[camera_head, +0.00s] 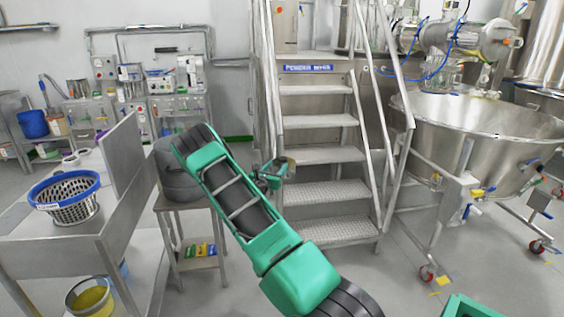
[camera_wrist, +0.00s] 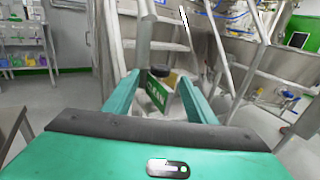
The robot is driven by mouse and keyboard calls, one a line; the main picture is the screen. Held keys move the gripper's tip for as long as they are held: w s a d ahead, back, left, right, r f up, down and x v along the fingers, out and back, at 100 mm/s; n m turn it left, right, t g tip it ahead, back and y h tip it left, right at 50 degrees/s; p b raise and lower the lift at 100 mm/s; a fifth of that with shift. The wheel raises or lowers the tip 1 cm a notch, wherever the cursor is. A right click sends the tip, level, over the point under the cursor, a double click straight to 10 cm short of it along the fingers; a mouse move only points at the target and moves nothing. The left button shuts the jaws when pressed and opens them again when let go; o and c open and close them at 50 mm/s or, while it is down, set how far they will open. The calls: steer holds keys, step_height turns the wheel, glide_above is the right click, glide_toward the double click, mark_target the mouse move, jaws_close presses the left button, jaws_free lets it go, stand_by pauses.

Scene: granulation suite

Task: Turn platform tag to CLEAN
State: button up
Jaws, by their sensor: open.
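The platform tag (camera_wrist: 157,94) shows in the wrist view between my fingers, close to the grey stair post. One face is green with pale lettering that I cannot read for certain, and a yellowish part shows beside it. A dark round knob (camera_wrist: 160,71) sits at its top. My gripper (camera_wrist: 157,79) is open, with one teal finger on each side of the tag, and I see no clear contact. In the head view my gripper (camera_head: 275,173) is at the left handrail of the stairs, and the tag there is too small to read.
Metal platform stairs (camera_head: 325,155) with handrails stand just beyond my gripper. A large steel bowl on a wheeled frame (camera_head: 470,130) stands at the right. A steel table (camera_head: 110,240) with a blue-rimmed basket (camera_head: 68,198) is at the left. Open floor lies in front of the stairs.

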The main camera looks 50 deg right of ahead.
mark_target(282, 161)
steer(key=x, duration=0.8)
steer(key=shift+w+d, duration=0.1)
steer(key=shift+d, duration=0.2)
steer(key=c, duration=1)
steer(key=shift+c, duration=0.2)
